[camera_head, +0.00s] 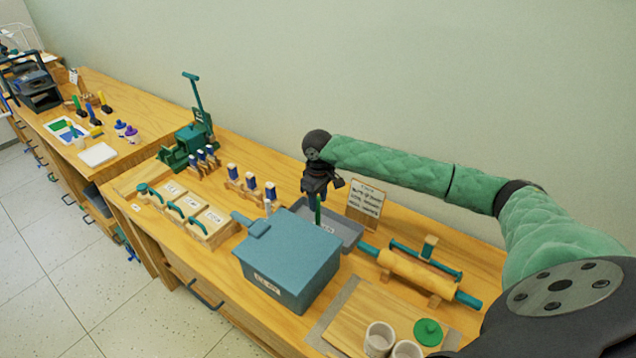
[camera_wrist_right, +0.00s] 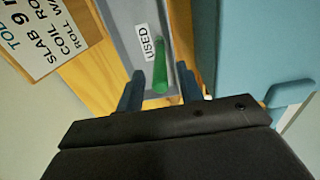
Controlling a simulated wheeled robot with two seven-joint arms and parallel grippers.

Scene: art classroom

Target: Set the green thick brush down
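The green thick brush (camera_head: 318,210) shows as a green handle below my right gripper (camera_head: 318,188), over the grey tray (camera_head: 347,233). In the right wrist view the green brush (camera_wrist_right: 160,68) runs away from the camera, its near end between the two fingers. The fingers of my right gripper (camera_wrist_right: 161,80) stand apart, with a gap on each side of the brush. The tray (camera_wrist_right: 122,18) carries a label reading USED. The brush's lower end is hard to make out, so I cannot tell whether it touches the tray floor. My left gripper is not in view.
A blue lidded box (camera_head: 290,258) stands right in front of the tray. A sign card (camera_head: 366,204) stands behind it. A rolling pin (camera_head: 418,272) lies to the right. Stamps (camera_head: 250,183) and a green press (camera_head: 186,148) are to the left.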

